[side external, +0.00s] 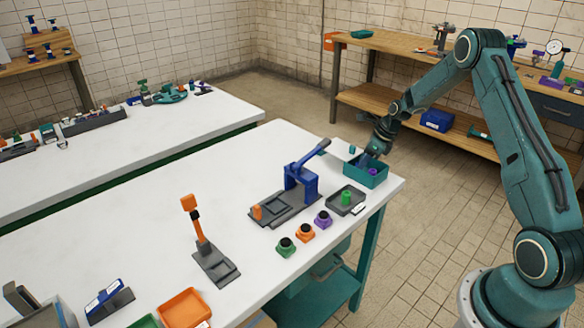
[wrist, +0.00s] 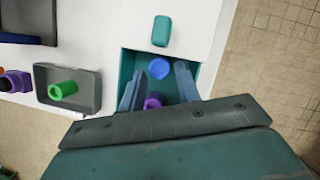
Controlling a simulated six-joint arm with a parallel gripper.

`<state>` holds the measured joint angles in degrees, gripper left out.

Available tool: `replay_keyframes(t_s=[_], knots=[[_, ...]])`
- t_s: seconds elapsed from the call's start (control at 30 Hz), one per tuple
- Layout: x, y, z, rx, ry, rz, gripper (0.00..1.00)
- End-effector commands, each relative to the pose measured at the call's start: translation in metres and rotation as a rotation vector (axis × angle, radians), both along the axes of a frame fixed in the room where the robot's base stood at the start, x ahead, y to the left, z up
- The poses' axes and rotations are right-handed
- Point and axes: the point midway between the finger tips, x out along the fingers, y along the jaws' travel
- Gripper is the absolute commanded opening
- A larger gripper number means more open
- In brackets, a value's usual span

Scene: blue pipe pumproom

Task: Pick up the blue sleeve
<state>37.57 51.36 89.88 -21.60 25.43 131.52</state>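The blue sleeve (wrist: 159,68) shows as a round blue shape inside the teal bin (wrist: 125,62) in the wrist view. In the side external view I cannot make it out; the bin (side external: 352,175) stands at the table's right corner. A purple sleeve (wrist: 153,101) lies in the same bin, nearer my wrist; it also shows in the side view (side external: 373,171). My gripper (wrist: 158,77) is open, pointing down over the bin. Its fingers appear on either side of the blue sleeve, with gaps. Their height relative to the sleeve is unclear.
A small teal piece (wrist: 161,30) is on the table just beyond the bin. A grey tray (wrist: 88,104) with a green sleeve (wrist: 62,90) is left of the bin. A blue lever press (side external: 300,184) stands further left. The bin walls closely surround the fingers.

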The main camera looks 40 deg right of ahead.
Motion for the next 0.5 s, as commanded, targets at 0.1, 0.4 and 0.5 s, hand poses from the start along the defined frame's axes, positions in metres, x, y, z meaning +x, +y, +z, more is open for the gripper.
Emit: replay_keyframes(t_s=[0.1, 0.4, 0.5], knots=[[0.0036, 0.0018, -0.0097, 0.000, -0.001, 0.001, 0.33], [0.0049, 0.0019, -0.0127, -0.002, -0.002, 0.000, 0.33], [0.0049, 0.0019, -0.0126, -0.002, -0.002, 0.000, 0.33]])
